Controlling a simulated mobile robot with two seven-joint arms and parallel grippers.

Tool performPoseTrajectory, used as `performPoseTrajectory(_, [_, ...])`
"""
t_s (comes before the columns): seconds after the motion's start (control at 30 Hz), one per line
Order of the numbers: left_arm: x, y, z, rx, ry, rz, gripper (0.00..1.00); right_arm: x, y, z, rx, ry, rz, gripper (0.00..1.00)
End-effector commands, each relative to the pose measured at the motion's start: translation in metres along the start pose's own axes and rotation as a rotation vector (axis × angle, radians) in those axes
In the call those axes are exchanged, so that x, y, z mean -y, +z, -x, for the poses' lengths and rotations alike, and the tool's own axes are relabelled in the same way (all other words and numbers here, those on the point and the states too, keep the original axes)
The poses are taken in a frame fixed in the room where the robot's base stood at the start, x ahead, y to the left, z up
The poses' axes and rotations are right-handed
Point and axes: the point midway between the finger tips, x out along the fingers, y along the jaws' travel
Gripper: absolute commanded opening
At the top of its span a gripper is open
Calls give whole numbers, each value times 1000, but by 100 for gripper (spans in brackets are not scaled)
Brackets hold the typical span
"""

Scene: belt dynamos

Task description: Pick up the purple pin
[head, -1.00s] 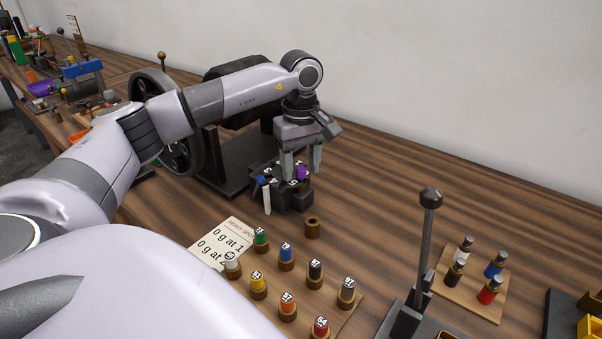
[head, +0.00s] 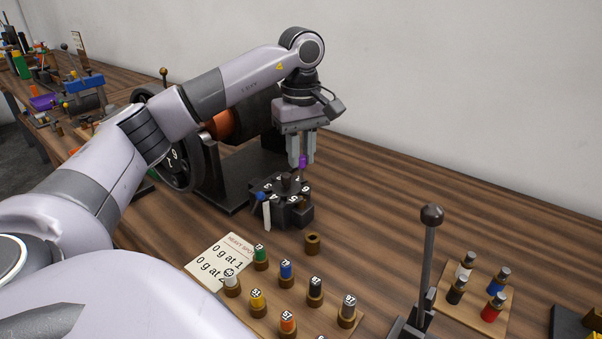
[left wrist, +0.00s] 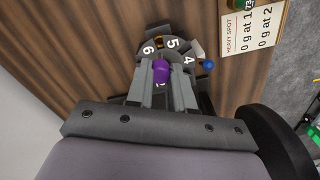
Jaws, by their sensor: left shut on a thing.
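The purple pin (head: 303,161) is between the fingertips of my left gripper (head: 301,158), which is shut on it. In the head view the pin is raised above the dark numbered block (head: 267,187). In the left wrist view the pin's purple end (left wrist: 161,71) shows between the two fingers, over the numbered block (left wrist: 157,46), with its lower part hidden. A blue-headed pin (head: 261,196) sits at the block's left side, beside a white strip (head: 266,215). My right gripper is not in view.
A dark handwheel machine (head: 240,170) stands behind and left of the block. In front are an empty brown ring (head: 312,239), a "Heavy spot" card (head: 222,258) and several numbered pegs on a board. A tall lever (head: 426,260) rises at right. Bare table lies right of the block.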

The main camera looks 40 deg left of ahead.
Motion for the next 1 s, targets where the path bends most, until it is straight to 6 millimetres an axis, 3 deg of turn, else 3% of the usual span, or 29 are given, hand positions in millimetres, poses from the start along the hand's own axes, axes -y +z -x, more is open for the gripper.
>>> performPoseTrajectory(0.1, [-1, 0, 45, -1, 8, -1, 0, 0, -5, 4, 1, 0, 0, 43])
performPoseTrajectory(0.2, [-1, 0, 76, -2, 5, -1, 0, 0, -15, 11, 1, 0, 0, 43])
performPoseTrajectory(0.4, [0, 0, 113, -1, 3, -1, 0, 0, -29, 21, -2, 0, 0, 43])
performPoseTrajectory(0.7, [-1, 0, 132, 0, 1, -2, 0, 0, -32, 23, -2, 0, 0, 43])
performPoseTrajectory(1.0, [0, 0, 135, 1, 1, -1, 0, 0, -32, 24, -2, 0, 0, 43])
